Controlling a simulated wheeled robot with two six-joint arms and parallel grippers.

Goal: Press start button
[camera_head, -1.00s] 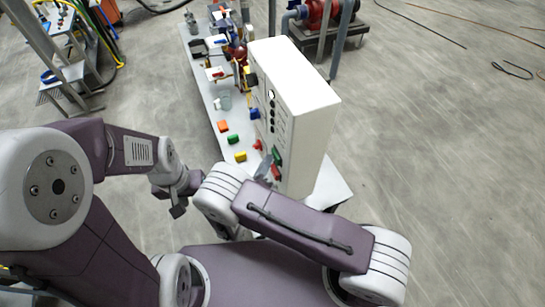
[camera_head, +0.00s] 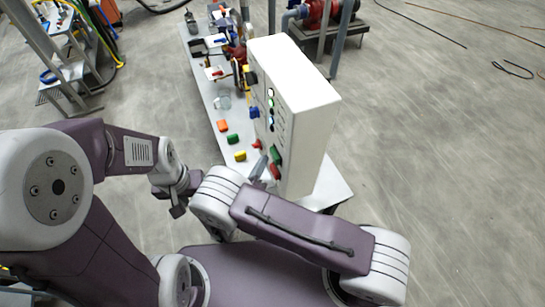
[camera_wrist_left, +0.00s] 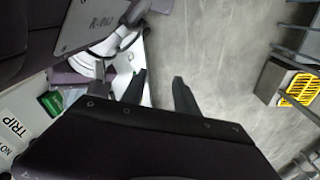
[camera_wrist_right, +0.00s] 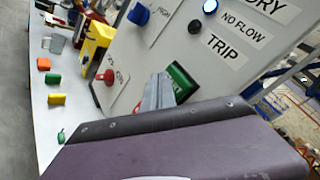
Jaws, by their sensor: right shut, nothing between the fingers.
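The white control box (camera_head: 303,110) stands on a light bench. Its panel carries a green push button (camera_head: 277,154) with a red one (camera_head: 275,171) below it; the green button also shows in the right wrist view (camera_wrist_right: 182,80). My right gripper (camera_head: 263,163) is shut and empty, its fingertips close to the green button (camera_wrist_right: 160,80). I cannot tell whether they touch it. My left gripper (camera_head: 178,208) hangs off to the left of the bench, away from the panel; its fingers are apart and empty in the left wrist view (camera_wrist_left: 159,78).
A red mushroom knob (camera_wrist_right: 106,78) and a blue knob (camera_wrist_right: 138,14) stick out of the panel near my right gripper. Orange (camera_head: 222,125), green (camera_head: 233,139) and yellow (camera_head: 240,156) pieces sit on the bench (camera_head: 205,95). Grey floor is open at right.

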